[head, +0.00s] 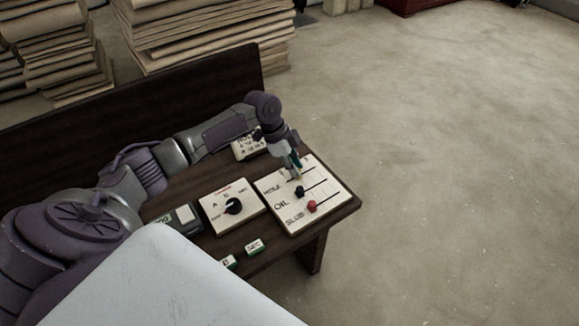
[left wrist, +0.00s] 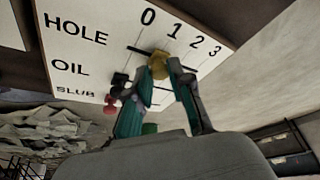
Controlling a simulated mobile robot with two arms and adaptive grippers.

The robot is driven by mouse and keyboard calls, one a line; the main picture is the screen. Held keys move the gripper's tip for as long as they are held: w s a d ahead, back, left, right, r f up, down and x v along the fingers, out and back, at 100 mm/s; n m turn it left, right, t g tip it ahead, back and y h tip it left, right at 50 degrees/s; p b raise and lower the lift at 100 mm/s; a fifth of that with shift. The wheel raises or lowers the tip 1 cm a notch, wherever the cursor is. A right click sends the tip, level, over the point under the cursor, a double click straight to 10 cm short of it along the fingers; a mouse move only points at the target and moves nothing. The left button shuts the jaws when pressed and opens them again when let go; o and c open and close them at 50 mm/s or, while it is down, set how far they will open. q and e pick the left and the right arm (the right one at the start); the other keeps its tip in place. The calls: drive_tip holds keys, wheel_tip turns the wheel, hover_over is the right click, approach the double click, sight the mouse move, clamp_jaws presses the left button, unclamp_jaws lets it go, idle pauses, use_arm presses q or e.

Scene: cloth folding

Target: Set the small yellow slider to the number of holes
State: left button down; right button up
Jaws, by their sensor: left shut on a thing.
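A white panel (head: 331,190) on the dark bench has rows marked HOLE, OIL and SLUB; it also shows in the left wrist view (left wrist: 92,13), with the numbers 0 to 3. The yellow slider (left wrist: 159,66) is on the HOLE row, near the 1 column; its exact mark is hard to tell. My left gripper (left wrist: 158,74) is shut on the yellow slider, one finger on each side. In the head view my left gripper (head: 297,172) is over the panel's far part and largely hides the slider. My right gripper is not in view.
A black slider (head: 299,191) and a red slider (head: 312,206) sit close beside it on the panel. A dial panel (head: 216,201) lies to the left. A small SEC block (head: 254,246) is near the front edge of the dark bench (head: 343,206). Stacks (head: 200,35) stand behind.

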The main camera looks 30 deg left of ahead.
use_arm(q)
drive_tip(key=c, duration=1)
unclamp_jaws()
drive_tip(key=shift+r, duration=0.1)
drive_tip(key=v, duration=1.2)
